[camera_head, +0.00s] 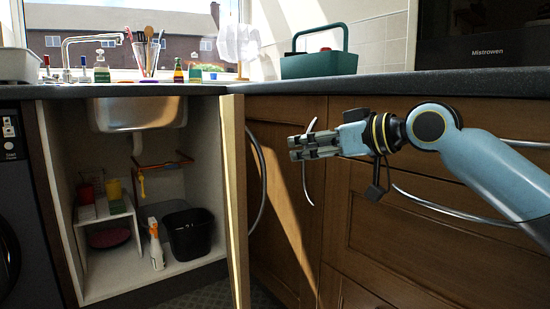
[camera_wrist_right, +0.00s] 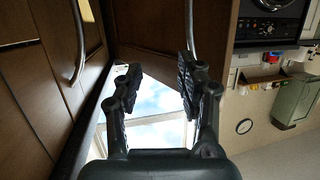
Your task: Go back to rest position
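My right gripper (camera_head: 297,148) reaches in from the right, in front of the wooden cupboard doors. It points left and lies across a curved metal handle (camera_head: 308,188); I cannot tell whether they touch. In the right wrist view my right gripper (camera_wrist_right: 158,68) has its two dark fingers spread apart with nothing between them. The cupboard door (camera_head: 237,200) under the sink stands open, seen nearly edge-on, left of my right gripper. My left gripper shows in neither view.
The open cupboard holds a white spray bottle (camera_head: 156,244), a black bin (camera_head: 189,233) and a small white shelf (camera_head: 107,225). The dark worktop (camera_head: 420,84) runs above my right arm and carries a green caddy (camera_head: 319,63). Drawers with long handles lie behind the arm.

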